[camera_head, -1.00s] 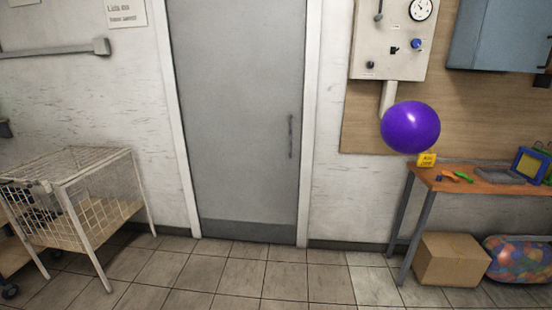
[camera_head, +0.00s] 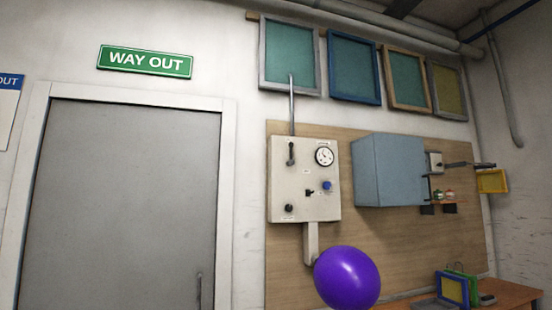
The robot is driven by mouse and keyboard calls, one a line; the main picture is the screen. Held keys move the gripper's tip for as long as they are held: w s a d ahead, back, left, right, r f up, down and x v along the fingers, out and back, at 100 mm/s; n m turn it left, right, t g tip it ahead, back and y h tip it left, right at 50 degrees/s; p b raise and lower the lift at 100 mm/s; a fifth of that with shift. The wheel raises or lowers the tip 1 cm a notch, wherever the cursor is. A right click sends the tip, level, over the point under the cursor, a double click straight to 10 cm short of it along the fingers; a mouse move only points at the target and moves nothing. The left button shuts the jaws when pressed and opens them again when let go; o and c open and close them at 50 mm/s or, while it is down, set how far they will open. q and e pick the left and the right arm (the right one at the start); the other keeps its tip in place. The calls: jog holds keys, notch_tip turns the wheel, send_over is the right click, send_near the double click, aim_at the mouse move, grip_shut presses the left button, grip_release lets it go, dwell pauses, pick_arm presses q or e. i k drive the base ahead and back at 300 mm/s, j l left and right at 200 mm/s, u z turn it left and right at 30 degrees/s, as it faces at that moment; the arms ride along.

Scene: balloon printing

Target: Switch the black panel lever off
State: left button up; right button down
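The cream control panel (camera_head: 325,172) is fixed to a wooden board on the wall, right of the door. A black lever (camera_head: 291,153) is at its upper left; its on or off position is too small to tell. A round dial gauge (camera_head: 324,156) is to the lever's right. Lower on the panel are a small black switch (camera_head: 309,193), a blue knob (camera_head: 327,185) and a dark knob (camera_head: 289,208). Neither of my grippers is in view.
A purple balloon (camera_head: 347,278) is just below the panel, by its lower pipe (camera_head: 311,244). A blue-grey cabinet (camera_head: 385,170) is right of the panel. A wooden table (camera_head: 512,292) stands at lower right. The grey door (camera_head: 125,205) is shut.

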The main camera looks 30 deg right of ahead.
aim_at(291, 163)
jog(key=i, duration=0.8)
jog(key=i+z, duration=0.2)
jog(key=i, duration=0.25)
jog(key=i+j+z, duration=0.2)
jog(key=i, duration=0.25)
jog(key=i+j+z, duration=0.15)
jog(key=i, duration=0.25)
